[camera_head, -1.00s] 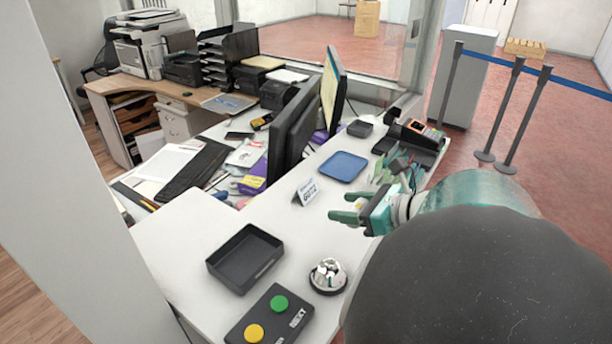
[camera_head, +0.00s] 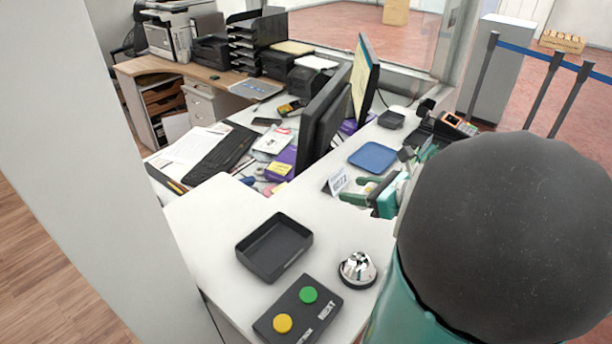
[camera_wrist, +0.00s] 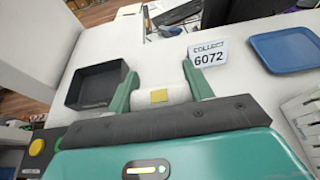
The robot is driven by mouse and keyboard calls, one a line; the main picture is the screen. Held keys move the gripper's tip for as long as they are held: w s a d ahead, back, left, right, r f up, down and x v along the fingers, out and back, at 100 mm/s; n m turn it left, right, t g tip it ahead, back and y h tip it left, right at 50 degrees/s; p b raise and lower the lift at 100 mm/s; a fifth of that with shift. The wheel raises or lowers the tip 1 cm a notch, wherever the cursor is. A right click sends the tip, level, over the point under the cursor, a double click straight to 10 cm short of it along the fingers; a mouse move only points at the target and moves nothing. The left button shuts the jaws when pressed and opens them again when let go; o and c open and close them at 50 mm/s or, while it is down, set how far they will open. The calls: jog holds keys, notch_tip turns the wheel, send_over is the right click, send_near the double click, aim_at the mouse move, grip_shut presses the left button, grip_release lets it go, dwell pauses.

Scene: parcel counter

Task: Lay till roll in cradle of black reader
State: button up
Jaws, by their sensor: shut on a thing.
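My gripper (camera_wrist: 159,76) is shut on a white roll (camera_wrist: 176,94) with a yellow patch, held crosswise between its green fingers above the white counter. The black reader (camera_head: 437,127), with a small lit screen, stands at the far right end of the counter. My arm hides part of it, and its cradle cannot be made out. The reader is well beyond my gripper.
A black open tray (camera_head: 274,247), a bell (camera_head: 357,268) and a button box (camera_head: 298,311) are nearer. Monitors (camera_head: 325,120) line the counter's left side.

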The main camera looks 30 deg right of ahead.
send_over(340, 210)
jog(key=f, duration=0.6)
jog(key=shift+s+a+f, duration=0.1)
jog(key=shift+s+f, duration=0.1)
jog(key=shift+s, duration=0.05)
jog(key=shift+w+f, duration=0.15)
jog(key=shift+f, duration=1.5)
jog(key=o, duration=0.9)
jog(key=shift+f, duration=0.15)
jog(key=shift+o, duration=0.3)
